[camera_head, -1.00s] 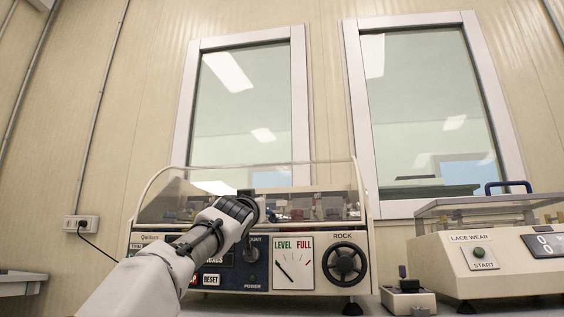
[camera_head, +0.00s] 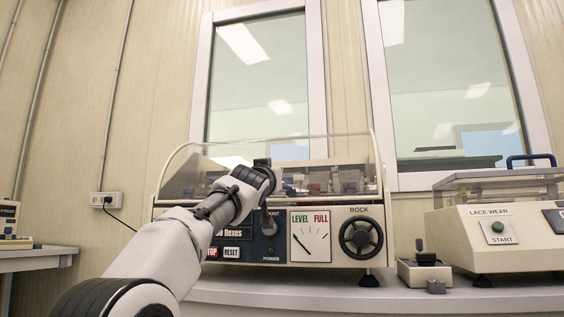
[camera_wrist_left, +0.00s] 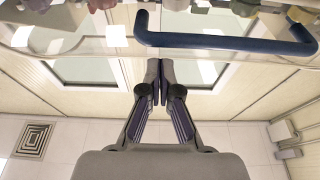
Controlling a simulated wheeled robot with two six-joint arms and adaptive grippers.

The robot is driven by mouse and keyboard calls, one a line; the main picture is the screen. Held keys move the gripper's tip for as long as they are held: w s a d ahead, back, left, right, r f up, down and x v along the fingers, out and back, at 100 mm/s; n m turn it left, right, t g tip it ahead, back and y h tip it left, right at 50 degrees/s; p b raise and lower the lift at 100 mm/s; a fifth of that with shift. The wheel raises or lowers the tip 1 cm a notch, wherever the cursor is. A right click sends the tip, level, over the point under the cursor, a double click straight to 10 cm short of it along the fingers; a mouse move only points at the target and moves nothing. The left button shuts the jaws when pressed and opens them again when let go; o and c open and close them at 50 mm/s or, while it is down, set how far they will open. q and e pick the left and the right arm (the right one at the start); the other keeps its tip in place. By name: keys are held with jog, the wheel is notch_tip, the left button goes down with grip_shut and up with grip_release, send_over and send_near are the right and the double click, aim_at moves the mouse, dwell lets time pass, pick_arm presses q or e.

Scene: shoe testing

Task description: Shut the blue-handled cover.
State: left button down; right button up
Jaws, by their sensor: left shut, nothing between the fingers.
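My left gripper (camera_head: 264,180) is in front of the clear-covered machine (camera_head: 330,250) with the LEVEL gauge and ROCK wheel. Its fingers are hidden behind the wrist in the head view. In the left wrist view the gripper (camera_wrist_left: 160,75) is shut and empty. A dark blue bar handle (camera_wrist_left: 225,41) on a clear cover (camera_wrist_left: 85,40) lies just beyond the fingertips, mostly to their right; I see no clear contact. The machine's curved clear cover (camera_head: 345,150) shows around my arm in the head view. My right gripper is not in view.
The LACE WEAR machine (camera_head: 455,240) at right has a flat clear cover with a blue handle (camera_head: 530,158). A small control box (camera_head: 425,272) stands between the machines on the grey bench (camera_head: 330,292). Another table (camera_head: 35,260) is at far left.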

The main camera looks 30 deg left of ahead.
pick_arm(q)
jog(key=b+v, duration=1)
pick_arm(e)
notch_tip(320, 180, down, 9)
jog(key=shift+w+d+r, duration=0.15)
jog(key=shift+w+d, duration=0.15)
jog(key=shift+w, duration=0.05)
